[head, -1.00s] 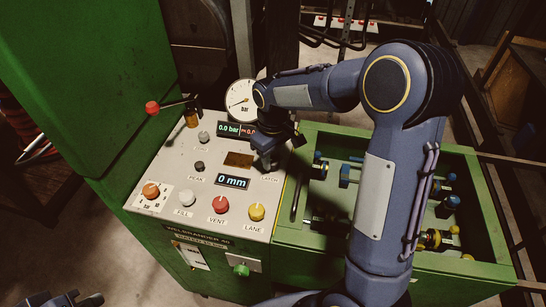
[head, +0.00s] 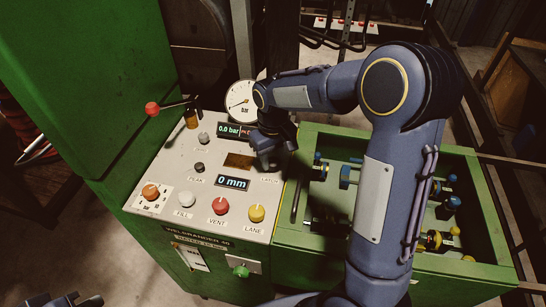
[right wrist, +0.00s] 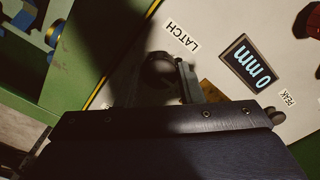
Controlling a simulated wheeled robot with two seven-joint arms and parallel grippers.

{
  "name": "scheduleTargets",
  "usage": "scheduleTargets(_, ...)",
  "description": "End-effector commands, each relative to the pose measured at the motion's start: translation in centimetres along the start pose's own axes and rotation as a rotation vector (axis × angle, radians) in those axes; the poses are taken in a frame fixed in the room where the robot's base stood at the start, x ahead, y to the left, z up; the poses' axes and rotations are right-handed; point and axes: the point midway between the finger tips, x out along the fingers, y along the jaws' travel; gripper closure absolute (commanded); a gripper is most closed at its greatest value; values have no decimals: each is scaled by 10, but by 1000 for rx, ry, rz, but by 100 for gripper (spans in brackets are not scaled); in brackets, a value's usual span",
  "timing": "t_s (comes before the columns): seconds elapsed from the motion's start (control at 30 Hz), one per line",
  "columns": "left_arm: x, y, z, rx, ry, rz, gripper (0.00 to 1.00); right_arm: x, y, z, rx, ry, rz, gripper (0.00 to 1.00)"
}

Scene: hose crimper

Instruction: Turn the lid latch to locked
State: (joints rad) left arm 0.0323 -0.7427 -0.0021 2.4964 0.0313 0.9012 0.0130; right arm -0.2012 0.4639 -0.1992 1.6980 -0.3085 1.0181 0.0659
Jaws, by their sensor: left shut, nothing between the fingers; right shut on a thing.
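The LATCH label (head: 269,181) is on the grey control panel (head: 205,165), near its right edge. My right gripper (head: 263,163) points down at the panel just above that label and hides most of the latch. In the right wrist view, a dark round latch knob (right wrist: 158,68) stands beside the LATCH label (right wrist: 181,36), with a gripper finger against its right side. The right gripper is shut on the latch knob; its exact angle is in shadow. My left gripper (head: 78,301) is shut and empty at the bottom left, cut off by the frame edge.
A green tray (head: 400,262) with fittings lies right. The green cabinet (head: 85,80) rises left.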

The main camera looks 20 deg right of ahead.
Motion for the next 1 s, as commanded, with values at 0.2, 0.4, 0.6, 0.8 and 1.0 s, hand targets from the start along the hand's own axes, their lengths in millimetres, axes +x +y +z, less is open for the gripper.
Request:
scheduleTargets(0.2,0,0,0,0,0,0,100,-1,0,-1,1,3,0,45)
scheduleTargets(0.4,0,0,0,0,0,0,100,0,0,0,0,1,0,45)
scheduleTargets(0.6,1,0,0,0,0,0,100,-14,0,-1,0,5,0,45)
scheduleTargets(0.8,2,-1,1,0,0,0,100,-49,0,-1,0,7,-1,45)
scheduleTargets(1.0,3,-1,1,0,0,0,100,-73,0,-1,0,4,0,45)
